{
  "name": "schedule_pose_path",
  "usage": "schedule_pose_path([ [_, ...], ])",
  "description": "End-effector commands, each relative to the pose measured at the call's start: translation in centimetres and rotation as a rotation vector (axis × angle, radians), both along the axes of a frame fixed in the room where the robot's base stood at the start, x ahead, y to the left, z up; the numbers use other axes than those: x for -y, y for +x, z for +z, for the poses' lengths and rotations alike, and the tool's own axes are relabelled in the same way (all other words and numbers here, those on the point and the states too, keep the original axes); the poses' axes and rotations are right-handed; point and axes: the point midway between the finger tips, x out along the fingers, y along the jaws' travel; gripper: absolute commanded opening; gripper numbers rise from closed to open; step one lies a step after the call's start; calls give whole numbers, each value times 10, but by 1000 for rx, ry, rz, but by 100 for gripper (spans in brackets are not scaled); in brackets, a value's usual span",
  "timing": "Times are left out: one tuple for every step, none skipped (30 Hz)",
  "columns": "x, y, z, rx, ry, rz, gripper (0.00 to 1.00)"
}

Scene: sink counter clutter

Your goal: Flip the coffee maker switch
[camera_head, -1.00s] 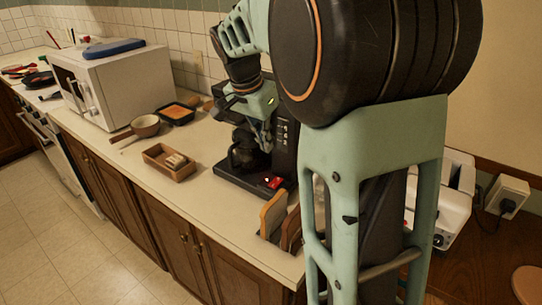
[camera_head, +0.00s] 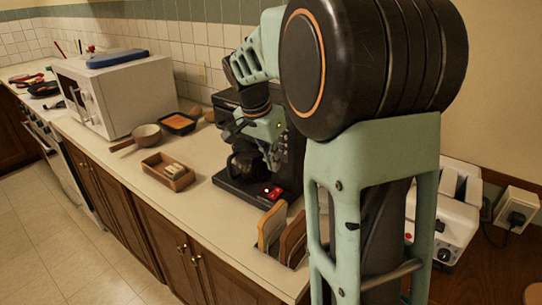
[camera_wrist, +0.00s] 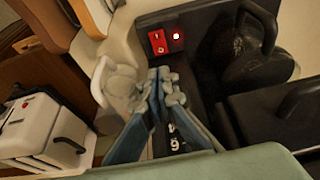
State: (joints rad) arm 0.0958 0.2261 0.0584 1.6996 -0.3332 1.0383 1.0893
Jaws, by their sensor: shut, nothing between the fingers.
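The black coffee maker (camera_head: 232,186) stands on the counter, with its dark carafe (camera_head: 243,164) on the base. Its red switch (camera_head: 270,192) is at the front right corner of the base. In the wrist view the red rocker switch (camera_wrist: 157,42) has a small lit spot beside it, and the carafe (camera_wrist: 245,50) is to its right. My gripper (camera_head: 274,164) is in front of the coffee maker's right side, above the switch. In the wrist view my gripper (camera_wrist: 166,76) has its fingertips together and empty, just below the switch in the picture and apparently apart from it.
A wooden holder with upright boards (camera_head: 280,236) stands at the counter's front edge near the switch. A white toaster (camera_head: 442,215) is right. A white vessel (camera_wrist: 114,88) is close to my fingers.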

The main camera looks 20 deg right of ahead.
Motion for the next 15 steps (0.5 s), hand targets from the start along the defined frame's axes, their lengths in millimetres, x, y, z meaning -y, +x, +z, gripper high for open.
schedule_pose_path([
  [4,1,-12,-4,0,-2,0],
  [6,3,-19,-4,0,-1,0],
  [8,4,-27,-5,-1,-2,0],
  [10,6,-32,-3,-1,-2,0],
  [12,7,-38,-4,0,-2,0],
  [14,8,-46,-3,0,-2,0],
  [15,8,-51,-5,1,-2,0],
  [15,9,-55,-3,1,-1,0],
  [16,9,-61,-3,-1,0,0],
  [16,9,-66,-2,0,-1,0],
  [16,10,-69,-2,0,-1,0],
  [16,10,-73,-2,0,-1,0],
  [16,11,-76,-1,0,0,0],
  [17,11,-78,0,0,0,0],
  [17,11,-80,1,1,0,0],
])
